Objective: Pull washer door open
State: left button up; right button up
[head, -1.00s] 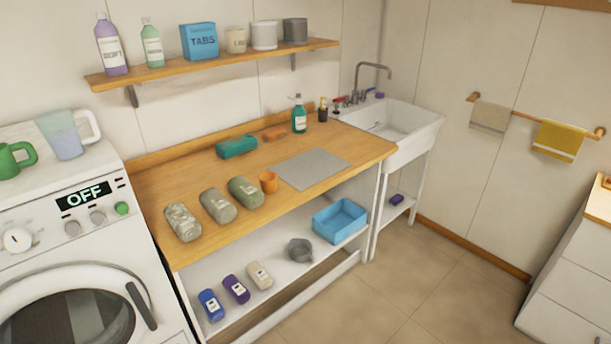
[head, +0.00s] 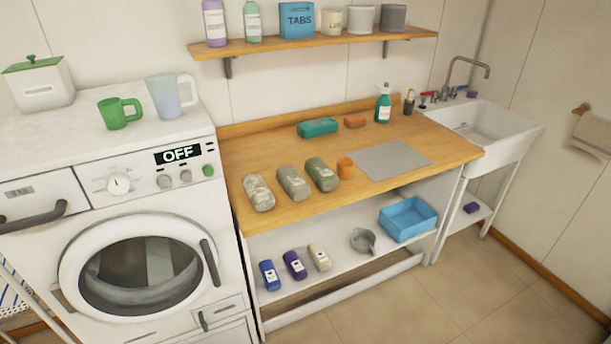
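The white front-loading washer (head: 70,180) stands at the left in the head view. Its round door (head: 192,236) has a white ring around dark glass and looks shut. A dark vertical door handle (head: 210,262) sits on the door's right side. The display (head: 178,154) above the door reads OFF. Neither of my grippers is in view.
A green mug (head: 119,113), a clear jug (head: 166,97) and a white box with a green lid (head: 41,84) stand on the washer. A wooden counter (head: 290,143) adjoins it on the right. A white basket (head: 12,297) is at the lower left. Floor (head: 400,305) is clear in front of the counter.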

aim_at(73, 291)
jog(key=u, duration=1.35)
